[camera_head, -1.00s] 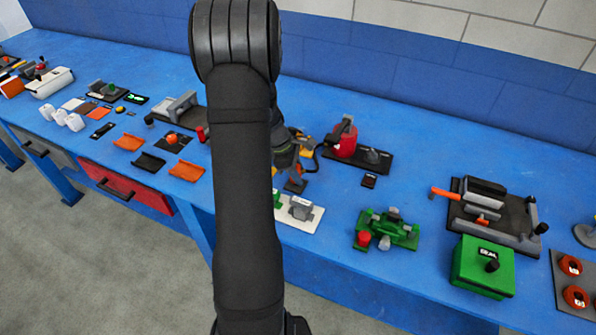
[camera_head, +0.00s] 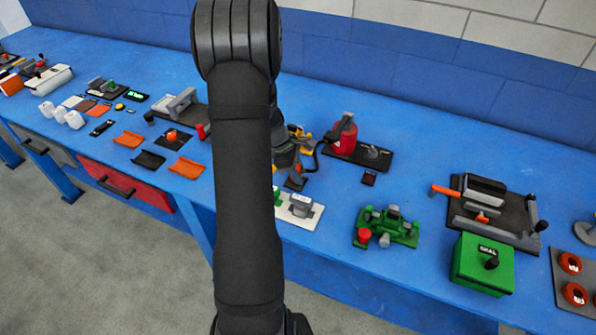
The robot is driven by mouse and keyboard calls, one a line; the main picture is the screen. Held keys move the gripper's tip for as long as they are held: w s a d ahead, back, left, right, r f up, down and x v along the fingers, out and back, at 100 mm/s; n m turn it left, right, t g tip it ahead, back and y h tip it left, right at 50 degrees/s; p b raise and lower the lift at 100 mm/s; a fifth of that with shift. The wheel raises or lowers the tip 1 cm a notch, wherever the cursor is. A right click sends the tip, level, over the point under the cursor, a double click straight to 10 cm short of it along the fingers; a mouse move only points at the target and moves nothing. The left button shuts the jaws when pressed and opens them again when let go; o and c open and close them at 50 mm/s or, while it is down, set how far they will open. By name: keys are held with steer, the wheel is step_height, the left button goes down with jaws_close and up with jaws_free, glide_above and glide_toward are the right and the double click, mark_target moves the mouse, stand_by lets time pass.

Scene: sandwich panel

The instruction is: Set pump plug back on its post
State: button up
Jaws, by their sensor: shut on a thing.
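My gripper (camera_head: 291,165) shows only in part at the right edge of my upright black arm, low over the middle of the bench. It is shut on a small dark piece, probably the pump plug, though my arm and the small scale keep its shape unclear. A short grey fitting (camera_head: 373,153) stands on the same plate, beside the red body. I cannot tell for sure which part is the plug's post.
A white board (camera_head: 312,221) with a grey block lies near the front edge. A green fixture (camera_head: 388,227) with a red knob, a green box (camera_head: 482,264) and a dark clamp station (camera_head: 492,208) are to the right. Blue bench is bare around the small black block (camera_head: 369,178).

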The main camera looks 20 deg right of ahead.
mark_target(298, 166)
steer(key=shift+f, duration=0.35)
stand_by(0.4)
steer(key=o, duration=1.5)
steer(key=shift+r, duration=3.75)
steer(key=shift+f, duration=0.1)
steer(key=shift+f, duration=3.55)
